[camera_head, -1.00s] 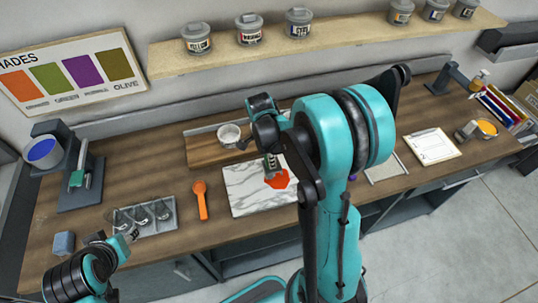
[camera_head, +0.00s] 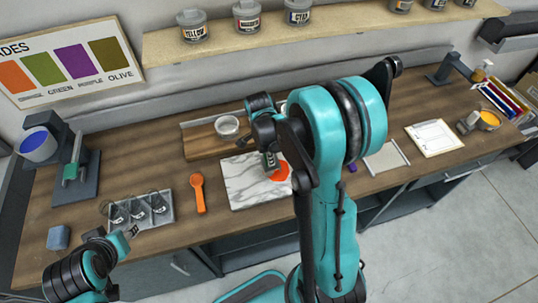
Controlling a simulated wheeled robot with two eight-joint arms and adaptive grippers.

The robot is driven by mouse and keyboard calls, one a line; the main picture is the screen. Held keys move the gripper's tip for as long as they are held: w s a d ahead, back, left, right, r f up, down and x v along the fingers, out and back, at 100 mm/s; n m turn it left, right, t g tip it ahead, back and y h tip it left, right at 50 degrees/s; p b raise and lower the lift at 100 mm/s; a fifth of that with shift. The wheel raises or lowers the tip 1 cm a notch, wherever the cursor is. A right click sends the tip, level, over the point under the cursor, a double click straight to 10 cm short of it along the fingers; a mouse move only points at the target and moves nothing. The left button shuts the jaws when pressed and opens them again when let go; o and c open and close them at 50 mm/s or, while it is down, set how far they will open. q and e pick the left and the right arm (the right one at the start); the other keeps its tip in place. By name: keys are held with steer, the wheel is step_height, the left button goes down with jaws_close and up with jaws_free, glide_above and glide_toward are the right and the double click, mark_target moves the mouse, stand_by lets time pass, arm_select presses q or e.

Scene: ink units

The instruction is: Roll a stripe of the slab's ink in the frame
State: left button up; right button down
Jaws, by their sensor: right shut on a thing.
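The white marble slab (camera_head: 243,183) lies mid-bench with a patch of orange-red ink (camera_head: 282,173) near its right side. My right gripper (camera_head: 271,162) is over the slab beside the ink, shut on a tool mostly hidden by the gripper and arm. I cannot tell whether the tool touches the slab.
An orange scoop (camera_head: 199,193) lies left of the slab. A grey tray (camera_head: 163,218) holds several small items. A wooden board (camera_head: 202,145) with a white cup (camera_head: 227,126) is behind the slab. A white card (camera_head: 433,137) lies at right. Ink tins (camera_head: 193,27) stand on the shelf.

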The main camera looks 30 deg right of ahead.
steer(key=shift+f+b, duration=0.55)
steer(key=shift+b, duration=0.05)
steer(key=shift+s+d+r, duration=0.1)
steer(key=shift+s+d, duration=0.15)
steer(key=shift+d, duration=0.6)
steer(key=shift+s+d, duration=0.2)
steer(key=shift+d, duration=0.65)
steer(key=shift+s+d+b, duration=0.2)
steer(key=shift+d+b, duration=0.1)
steer(key=shift+d, duration=0.55)
steer(key=shift+s+d+b, duration=0.2)
steer(key=shift+d+b, duration=0.05)
steer(key=shift+d, duration=0.6)
steer(key=shift+w+a, duration=0.25)
steer(key=shift+a, duration=0.6)
steer(key=shift+w+a, duration=0.2)
steer(key=shift+a, duration=0.65)
steer(key=shift+w+a+b, duration=0.2)
steer(key=shift+a+b, duration=0.05)
steer(key=shift+a, duration=0.65)
steer(key=shift+w+a+b, duration=0.15)
steer(key=shift+a+b, duration=0.05)
steer(key=shift+a, duration=0.65)
step_height(320, 180, up, 6)
steer(key=p, duration=0.4)
